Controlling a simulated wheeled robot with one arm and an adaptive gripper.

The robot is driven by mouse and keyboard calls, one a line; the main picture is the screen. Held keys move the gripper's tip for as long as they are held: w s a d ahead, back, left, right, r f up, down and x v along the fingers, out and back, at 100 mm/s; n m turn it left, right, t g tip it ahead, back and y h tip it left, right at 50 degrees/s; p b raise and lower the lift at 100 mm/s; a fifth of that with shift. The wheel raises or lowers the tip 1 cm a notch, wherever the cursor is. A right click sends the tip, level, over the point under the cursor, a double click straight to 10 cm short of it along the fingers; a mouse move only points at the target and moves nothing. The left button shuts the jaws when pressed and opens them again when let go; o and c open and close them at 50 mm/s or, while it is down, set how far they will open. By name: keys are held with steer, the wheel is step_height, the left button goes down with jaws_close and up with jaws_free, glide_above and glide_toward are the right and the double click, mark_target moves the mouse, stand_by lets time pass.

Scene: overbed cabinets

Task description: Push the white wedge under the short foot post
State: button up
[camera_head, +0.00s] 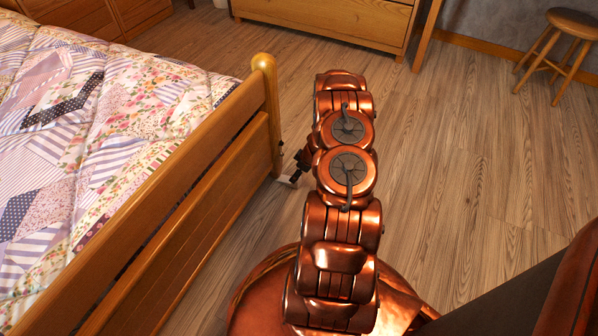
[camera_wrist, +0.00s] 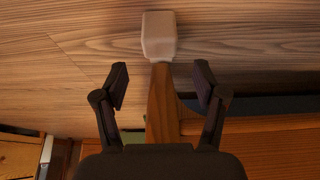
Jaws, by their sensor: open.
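The short foot post (camera_head: 266,100) is the wooden corner post of the bed, with a rounded top; its lower part shows in the wrist view (camera_wrist: 162,100). The white wedge (camera_wrist: 158,36) is a pale block on the floor at the post's bottom end.
The bed's footboard (camera_head: 205,180) and patchwork quilt (camera_head: 90,130) fill the left. A wooden chest of drawers (camera_head: 325,18) stands at the back, and a stool (camera_head: 565,40) at the far right. The wood floor (camera_head: 470,160) right of my arm is clear.

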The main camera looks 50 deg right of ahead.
mark_target(288, 179)
steer(key=b+x, duration=0.2)
steer(key=x, duration=0.4)
steer(key=shift+f, duration=0.2)
jaws_close()
steer(key=shift+w+r, duration=0.1)
steer(key=shift+w, duration=0.05)
stand_by(0.3)
steer(key=shift+w+a, duration=0.1)
steer(key=shift+w, duration=0.15)
stand_by(0.4)
jaws_free()
steer(key=shift+s, duration=0.1)
